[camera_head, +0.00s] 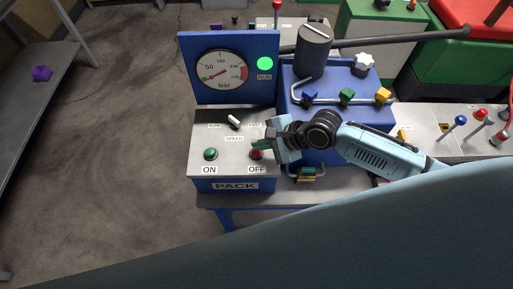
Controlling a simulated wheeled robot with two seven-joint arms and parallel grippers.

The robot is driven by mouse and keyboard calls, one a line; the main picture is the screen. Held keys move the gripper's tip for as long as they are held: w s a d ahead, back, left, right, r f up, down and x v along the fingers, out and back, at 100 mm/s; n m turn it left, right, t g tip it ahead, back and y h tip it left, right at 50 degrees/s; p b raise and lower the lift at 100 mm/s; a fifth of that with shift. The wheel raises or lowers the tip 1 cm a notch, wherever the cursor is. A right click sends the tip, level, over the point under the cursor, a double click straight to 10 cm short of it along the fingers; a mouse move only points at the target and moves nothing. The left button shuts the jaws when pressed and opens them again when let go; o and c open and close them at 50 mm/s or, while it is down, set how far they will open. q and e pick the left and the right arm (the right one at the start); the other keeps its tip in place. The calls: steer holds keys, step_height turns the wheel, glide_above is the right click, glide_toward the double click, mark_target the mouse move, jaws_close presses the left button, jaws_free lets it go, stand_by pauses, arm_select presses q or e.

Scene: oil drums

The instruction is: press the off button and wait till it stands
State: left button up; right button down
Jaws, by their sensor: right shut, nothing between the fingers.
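The red OFF button (256,155) is on the right of the sloped grey panel (225,140), above its OFF label. My right gripper (262,145) is shut and empty, with its tips at or just over the OFF button. I cannot tell whether they touch it or whether it is pressed in. The green ON button (210,154) is to the left. The RUN lamp (264,64) glows bright green. The gauge (222,71) shows its red needle toward the lower left. My left gripper is not in view.
A speed lever (234,121) stands on the panel behind the buttons. A blue machine (340,90) with a grey cylinder (313,48) and coloured knobs is behind my right arm. Another bench with red and blue levers (460,120) is at the right. Floor is open at left.

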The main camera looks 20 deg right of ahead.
mark_target(260, 152)
steer(key=shift+f, duration=0.55)
stand_by(1.5)
steer(key=shift+r+p, duration=0.95)
steer(key=shift+p, duration=0.3)
step_height(260, 152, up, 5)
steer(key=p, duration=0.6)
steer(key=shift+s, duration=0.1)
